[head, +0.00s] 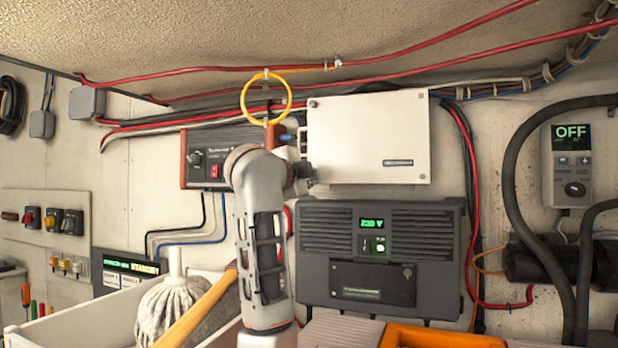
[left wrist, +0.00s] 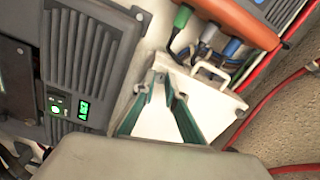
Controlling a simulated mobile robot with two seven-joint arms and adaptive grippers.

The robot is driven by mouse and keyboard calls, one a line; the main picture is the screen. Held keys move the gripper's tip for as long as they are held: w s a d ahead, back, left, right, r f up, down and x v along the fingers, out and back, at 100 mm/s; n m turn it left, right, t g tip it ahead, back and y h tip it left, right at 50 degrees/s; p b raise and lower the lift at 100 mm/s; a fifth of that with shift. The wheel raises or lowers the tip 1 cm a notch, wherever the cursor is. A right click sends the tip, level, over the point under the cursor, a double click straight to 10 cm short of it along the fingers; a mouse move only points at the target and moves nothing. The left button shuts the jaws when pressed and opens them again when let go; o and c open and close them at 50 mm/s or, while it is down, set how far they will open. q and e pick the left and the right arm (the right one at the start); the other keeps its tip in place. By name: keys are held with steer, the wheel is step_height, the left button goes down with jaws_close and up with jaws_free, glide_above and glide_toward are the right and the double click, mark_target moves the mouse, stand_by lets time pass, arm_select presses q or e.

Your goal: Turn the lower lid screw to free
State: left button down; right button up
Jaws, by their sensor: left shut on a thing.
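A white box with a flat lid (head: 368,138) is mounted on the wall in the upper middle of the head view. The upper lid screw (head: 312,103) shows at its top left corner. My left gripper (head: 302,171) comes up from below and is at the lid's lower left corner, where it hides the lower lid screw. In the left wrist view my left gripper's teal-edged fingers (left wrist: 163,82) converge at the white lid (left wrist: 205,98). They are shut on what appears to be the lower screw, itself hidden. My right gripper is not in view.
A dark grey charger (head: 383,250) is mounted just below the box. A red-ended unit (head: 232,157) stands to its left. A yellow ring (head: 266,99) hangs beside the box's upper left. A mop (head: 172,305) and an orange tray (head: 440,337) are lower down.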

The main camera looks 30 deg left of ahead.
arm_select(q)
steer(key=shift+n, duration=0.3)
steer(key=c, duration=2)
jaws_free()
steer(key=shift+c, duration=0.2)
steer(key=v, duration=1.2)
steer(key=shift+f, duration=0.15)
